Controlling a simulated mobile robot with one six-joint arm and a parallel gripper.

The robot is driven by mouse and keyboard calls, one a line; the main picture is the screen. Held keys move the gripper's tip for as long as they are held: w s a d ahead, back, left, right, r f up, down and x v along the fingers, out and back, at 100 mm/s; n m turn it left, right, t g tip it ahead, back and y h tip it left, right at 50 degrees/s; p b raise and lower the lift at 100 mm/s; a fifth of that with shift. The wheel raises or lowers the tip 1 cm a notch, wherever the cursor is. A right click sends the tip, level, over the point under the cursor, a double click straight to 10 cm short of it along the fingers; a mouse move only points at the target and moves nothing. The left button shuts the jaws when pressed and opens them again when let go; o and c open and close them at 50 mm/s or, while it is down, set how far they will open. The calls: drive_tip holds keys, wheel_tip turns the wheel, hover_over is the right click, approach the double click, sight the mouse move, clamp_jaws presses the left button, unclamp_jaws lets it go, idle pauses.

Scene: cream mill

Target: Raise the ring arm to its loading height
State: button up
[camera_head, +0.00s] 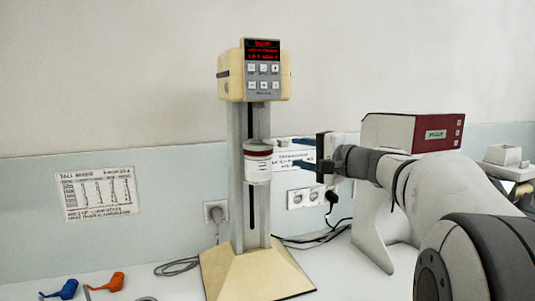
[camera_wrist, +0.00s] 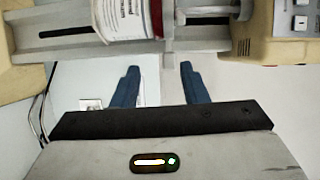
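The cream mill has a control head (camera_head: 254,78) with a lit red display on top of a grey column (camera_head: 237,180). A white jar (camera_head: 258,167) with a dark red band near its top is held partway up the column. My gripper (camera_head: 296,153) is to the right of the jar, its blue fingers apart and pointing left. In the wrist view the jar (camera_wrist: 122,18) lies beyond the fingertips. A pale bar (camera_wrist: 168,46), possibly part of the ring arm, crosses the column beyond the gap between the open fingers (camera_wrist: 158,80). The gap is empty. The ring arm's far side is hidden.
The mill's cream base (camera_head: 255,275) stands on the white bench. A red and white machine (camera_head: 405,132) stands behind my arm. Sockets (camera_head: 305,197) and cables are on the wall behind. Blue (camera_head: 64,290) and orange (camera_head: 108,283) items lie at the front left.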

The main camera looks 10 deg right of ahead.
sight(287, 144)
drive_tip(key=shift+w+d+r+t, duration=0.4)
drive_tip(key=shift+w+r, duration=0.1)
drive_tip(key=shift+w, duration=0.2)
drive_tip(key=p+x, duration=0.2)
drive_tip(key=x, duration=0.5)
drive_tip(key=shift+a, duration=0.1)
clamp_jaws()
